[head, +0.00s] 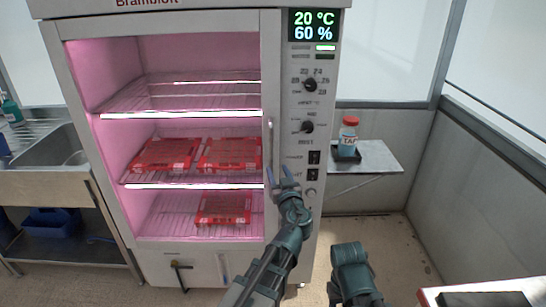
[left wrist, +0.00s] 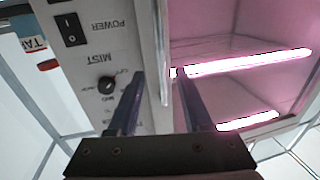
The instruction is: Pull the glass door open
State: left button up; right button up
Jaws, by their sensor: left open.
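The glass door (head: 191,129) fronts the pink-lit cabinet and looks shut in its frame. Its upright bar handle (head: 270,145) is on the door's right edge. My left gripper (head: 284,178) is open at the lower end of the handle. In the left wrist view, turned upside down, the left gripper's fingers (left wrist: 160,76) are apart, with the pale door edge strip between and beyond them. I cannot tell whether they touch the handle. The right gripper is not seen; only a dark part of my right arm shows at the bottom of the head view.
A control panel (head: 306,100) with knobs and switches is right of the door. Red trays (head: 224,208) lie on the wire shelves inside. A side shelf (head: 378,157) holds a red-capped bottle (head: 348,136). A sink bench (head: 40,183) stands left.

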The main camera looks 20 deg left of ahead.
aim_at(272, 157)
pick_arm(q)
jog(key=x, duration=1)
jog(key=shift+w+a, duration=0.1)
jog(key=shift+c, duration=0.2)
grip_shut()
dwell(1.0)
